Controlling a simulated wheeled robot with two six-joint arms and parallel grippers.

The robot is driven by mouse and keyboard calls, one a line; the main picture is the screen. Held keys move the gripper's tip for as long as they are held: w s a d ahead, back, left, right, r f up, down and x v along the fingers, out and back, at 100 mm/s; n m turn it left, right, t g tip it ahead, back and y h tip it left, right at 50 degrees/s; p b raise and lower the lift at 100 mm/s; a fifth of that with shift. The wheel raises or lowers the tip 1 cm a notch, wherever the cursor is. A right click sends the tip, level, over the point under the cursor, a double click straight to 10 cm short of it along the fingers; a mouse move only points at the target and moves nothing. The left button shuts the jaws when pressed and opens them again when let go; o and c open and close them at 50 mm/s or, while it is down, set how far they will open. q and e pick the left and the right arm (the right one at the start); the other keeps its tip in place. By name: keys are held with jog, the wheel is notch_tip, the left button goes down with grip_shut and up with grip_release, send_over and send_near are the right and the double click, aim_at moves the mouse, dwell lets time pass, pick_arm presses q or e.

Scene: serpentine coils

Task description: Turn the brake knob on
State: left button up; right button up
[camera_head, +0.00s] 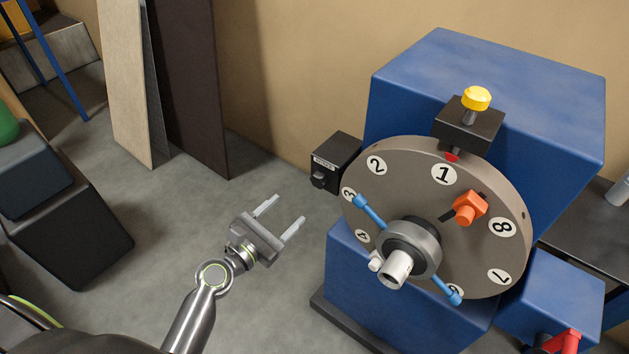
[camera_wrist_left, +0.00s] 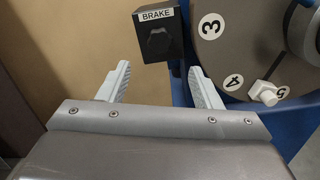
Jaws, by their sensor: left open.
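The brake knob (camera_head: 319,179) is a small black knob on the front of a black box (camera_head: 338,150) labelled BRAKE, at the left side of the blue machine. In the left wrist view the knob (camera_wrist_left: 159,42) shows as a dark hexagonal shape under the white BRAKE label, beyond and between the fingertips. My left gripper (camera_head: 284,212) is open and empty, to the lower left of the brake box and apart from it. Its two fingers also show in the left wrist view (camera_wrist_left: 160,80). My right gripper is not in view.
The blue machine (camera_head: 490,75) carries a grey numbered disc (camera_head: 400,165) with a blue-ended bar and an orange clamp (camera_head: 468,207). A yellow knob (camera_head: 476,97) tops it. Boards (camera_head: 185,80) lean on the wall. Dark boxes (camera_head: 65,230) stand left. Floor around the gripper is clear.

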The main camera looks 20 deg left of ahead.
aim_at(317, 183)
pick_arm(q)
jog(key=x, duration=1.1)
jog(key=shift+w+d+f, duration=0.1)
jog(key=shift+w+d, duration=0.05)
jog(key=shift+w, duration=0.2)
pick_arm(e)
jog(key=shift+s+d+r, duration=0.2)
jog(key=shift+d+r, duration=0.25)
pick_arm(q)
jog(key=c, duration=1)
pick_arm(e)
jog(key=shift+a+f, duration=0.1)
